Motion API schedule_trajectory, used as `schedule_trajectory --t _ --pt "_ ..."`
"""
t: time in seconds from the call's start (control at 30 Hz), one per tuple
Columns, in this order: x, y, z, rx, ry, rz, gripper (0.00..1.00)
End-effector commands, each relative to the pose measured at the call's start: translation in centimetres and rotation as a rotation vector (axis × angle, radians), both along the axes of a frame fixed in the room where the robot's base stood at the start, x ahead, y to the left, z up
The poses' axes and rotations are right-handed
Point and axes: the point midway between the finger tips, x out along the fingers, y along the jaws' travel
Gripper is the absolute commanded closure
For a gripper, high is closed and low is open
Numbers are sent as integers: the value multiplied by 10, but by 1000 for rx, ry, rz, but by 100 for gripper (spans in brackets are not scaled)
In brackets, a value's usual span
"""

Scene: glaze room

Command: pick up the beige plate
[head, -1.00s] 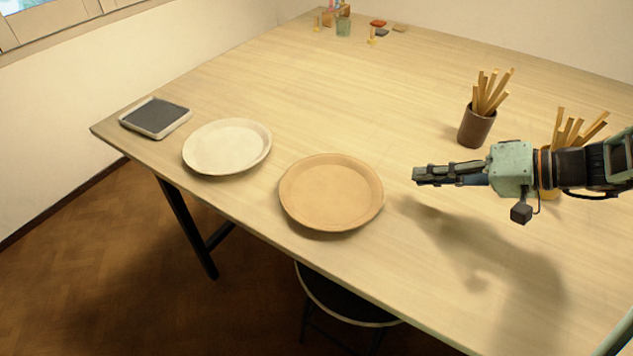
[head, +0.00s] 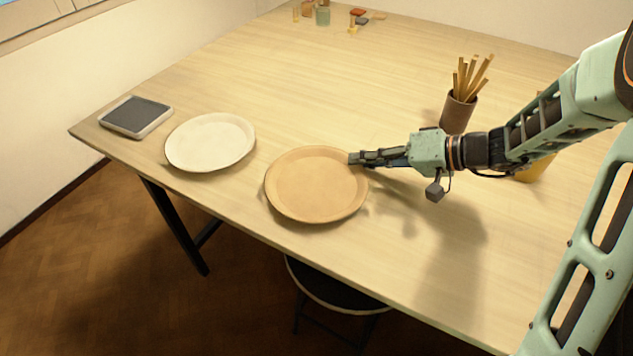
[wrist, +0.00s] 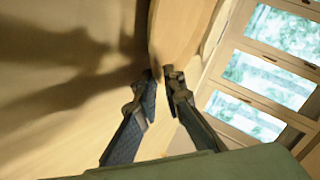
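The beige plate (head: 315,185), a warm tan round one with a raised rim, lies flat near the table's front edge in the head view. My gripper (head: 354,159) comes in from the right, its fingertips over the plate's upper right rim. In the wrist view the plate (wrist: 178,28) shows edge-on just beyond the fingertips (wrist: 162,76). The fingers are apart with a narrow gap, and the rim lies at or just before that gap. I cannot tell whether they touch it.
A paler cream plate (head: 210,142) and a grey-topped tablet-like slab (head: 137,116) lie to the left. A brown cup of sticks (head: 457,112) stands behind my gripper. Small items, including a green jar (head: 322,16), stand at the back. A stool (head: 335,290) is below the front edge.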

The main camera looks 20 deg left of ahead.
Motion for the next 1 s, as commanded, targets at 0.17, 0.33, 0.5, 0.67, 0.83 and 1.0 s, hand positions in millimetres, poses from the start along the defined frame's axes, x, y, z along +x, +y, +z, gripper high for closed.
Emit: schedule_trajectory --t 0.17,0.33,0.5,0.67,0.83,1.0 --pt "0 2 -1 0 -1 0 91" --pt "0 2 -1 0 -1 0 100" --pt "0 2 -1 0 -1 0 100" --pt "0 3 0 2 0 0 100" --pt "0 2 0 1 0 0 100" --pt "2 3 3 2 -1 -1 100"
